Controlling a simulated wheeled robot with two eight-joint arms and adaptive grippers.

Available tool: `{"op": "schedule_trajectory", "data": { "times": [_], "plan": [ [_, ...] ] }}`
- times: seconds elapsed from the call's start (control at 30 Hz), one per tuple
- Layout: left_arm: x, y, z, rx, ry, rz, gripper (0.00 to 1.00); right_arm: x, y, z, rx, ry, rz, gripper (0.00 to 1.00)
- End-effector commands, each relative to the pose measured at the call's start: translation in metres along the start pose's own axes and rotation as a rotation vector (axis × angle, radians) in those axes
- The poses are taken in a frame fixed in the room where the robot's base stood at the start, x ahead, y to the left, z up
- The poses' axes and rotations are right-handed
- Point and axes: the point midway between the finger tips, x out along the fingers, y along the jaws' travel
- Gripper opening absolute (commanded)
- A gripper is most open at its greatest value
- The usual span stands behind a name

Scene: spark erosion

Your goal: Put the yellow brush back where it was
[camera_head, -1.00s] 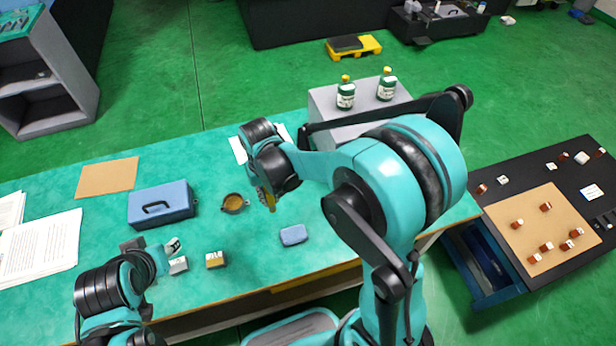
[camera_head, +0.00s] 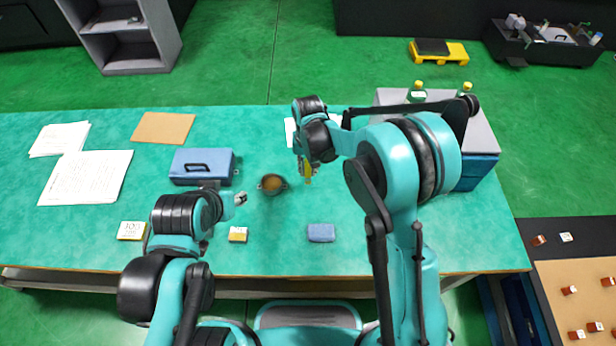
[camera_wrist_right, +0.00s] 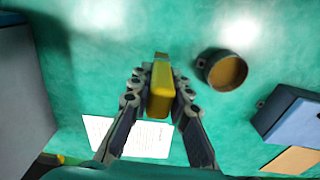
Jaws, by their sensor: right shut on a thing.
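The yellow brush (camera_wrist_right: 160,90) is between the fingers of my right gripper (camera_wrist_right: 159,98) in the right wrist view, and the fingers are shut on it. In the head view the brush (camera_head: 308,169) shows just below my right gripper (camera_head: 307,163), over the green table, right of the round brown cup. Whether it touches the table cannot be told. My left gripper (camera_head: 238,199) is near the blue box's lower right corner; its fingers are too small to tell open from shut.
A round brown cup (camera_head: 272,184) stands on the table (camera_head: 340,255), with a blue box (camera_head: 201,160) to its left. A blue block (camera_head: 321,233) and a small yellow-and-white box (camera_head: 238,235) lie near the front. A grey-topped case (camera_head: 478,132) stands at the right.

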Motion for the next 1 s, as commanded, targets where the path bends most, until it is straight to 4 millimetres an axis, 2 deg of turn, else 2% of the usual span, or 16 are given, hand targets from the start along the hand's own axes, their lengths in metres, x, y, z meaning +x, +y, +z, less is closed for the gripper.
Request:
{"op": "schedule_trajectory", "data": {
  "times": [0.13,0.33,0.73,0.77,0.83,1.0],
  "plan": [
    [0.003,0.000,0.002,0.000,0.000,0.000,0.40,0.010,-0.002,-0.002,0.000,0.000,0.000,0.00],
    [0.012,0.000,0.009,0.000,0.000,0.000,0.40,0.040,-0.001,-0.002,0.000,0.000,0.000,0.00],
    [0.015,0.000,0.010,0.000,0.000,0.000,0.40,0.045,-0.001,-0.002,0.000,0.000,0.000,0.00],
    [0.015,0.000,0.011,0.000,0.000,0.000,0.40,0.046,-0.001,-0.002,0.000,0.000,0.000,0.20],
    [0.014,0.000,0.010,0.000,0.000,0.000,0.40,0.044,-0.001,-0.002,0.000,0.000,0.000,0.38],
    [0.014,0.000,0.010,0.000,0.000,0.000,0.40,0.044,-0.001,-0.002,0.000,0.000,0.000,0.38]
  ]
}}
